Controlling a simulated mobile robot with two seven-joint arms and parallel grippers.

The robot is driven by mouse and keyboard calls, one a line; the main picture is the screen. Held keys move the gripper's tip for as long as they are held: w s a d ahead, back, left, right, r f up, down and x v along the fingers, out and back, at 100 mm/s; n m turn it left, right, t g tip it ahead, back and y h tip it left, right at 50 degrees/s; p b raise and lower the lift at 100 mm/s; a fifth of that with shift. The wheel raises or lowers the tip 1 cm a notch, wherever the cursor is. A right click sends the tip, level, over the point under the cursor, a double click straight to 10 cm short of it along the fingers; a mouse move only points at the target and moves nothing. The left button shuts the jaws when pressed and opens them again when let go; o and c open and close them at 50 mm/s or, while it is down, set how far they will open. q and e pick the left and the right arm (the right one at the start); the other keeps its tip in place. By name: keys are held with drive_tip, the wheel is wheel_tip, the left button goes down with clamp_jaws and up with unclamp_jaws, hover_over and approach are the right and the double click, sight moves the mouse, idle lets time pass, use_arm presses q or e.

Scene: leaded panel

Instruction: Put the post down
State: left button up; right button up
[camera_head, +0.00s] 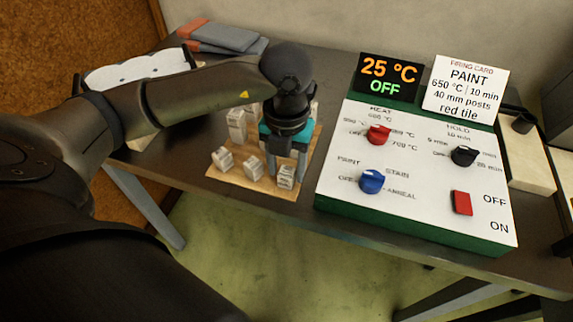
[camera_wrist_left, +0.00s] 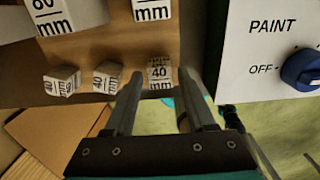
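A small pale post marked 40 mm (camera_head: 286,177) stands upright at the front right of the wooden board (camera_head: 240,183). It also shows in the left wrist view (camera_wrist_left: 160,74). My left gripper (camera_head: 286,163) points down over this post. In the left wrist view its two fingers (camera_wrist_left: 160,92) are apart, one on each side of the post, with narrow gaps visible. Two similar short posts (camera_head: 222,159) (camera_head: 252,167) stand to its left. Taller posts (camera_head: 237,124) stand behind, partly hidden by my arm. My right gripper is not in view.
A white control panel (camera_head: 415,175) on a green base, with knobs and a red switch, stands close to the right of the board. Its display (camera_head: 390,77) reads 25 °C OFF. A firing card (camera_head: 465,88) names 40 mm posts. The table's front edge is near the board.

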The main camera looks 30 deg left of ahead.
sight(286, 172)
use_arm(q)
drive_tip(key=shift+o, duration=0.6)
drive_tip(key=shift+r, duration=0.25)
wheel_tip(286, 172, up, 12)
drive_tip(key=p, duration=0.2)
drive_tip(key=shift+p, duration=0.3)
drive_tip(key=shift+f, duration=0.1)
idle(0.8)
